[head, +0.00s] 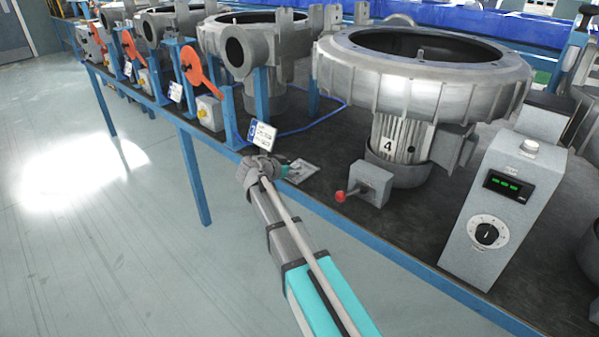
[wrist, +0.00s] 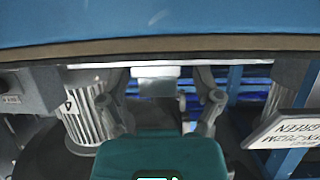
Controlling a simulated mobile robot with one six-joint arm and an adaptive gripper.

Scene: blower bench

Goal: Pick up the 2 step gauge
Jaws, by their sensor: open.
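My gripper (head: 282,170) is over the front edge of the bench, left of the motor marked 4. In the wrist view my gripper (wrist: 161,84) is open, with one finger on each side. A small pale block (wrist: 155,72) shows between the fingertips; it may be the 2 step gauge, but I cannot read a mark on it or tell if the fingers touch it. In the head view a flat grey piece (head: 302,171) lies on the bench just right of my gripper. I cannot tell if these are the same thing.
A white sign (head: 262,135) stands close behind my gripper; it also shows in the wrist view (wrist: 288,129). A grey box with a red knob (head: 362,185), the motor marked 4 (head: 402,140) and a control box (head: 500,215) stand to the right. Dark bench top (head: 335,165) between is clear.

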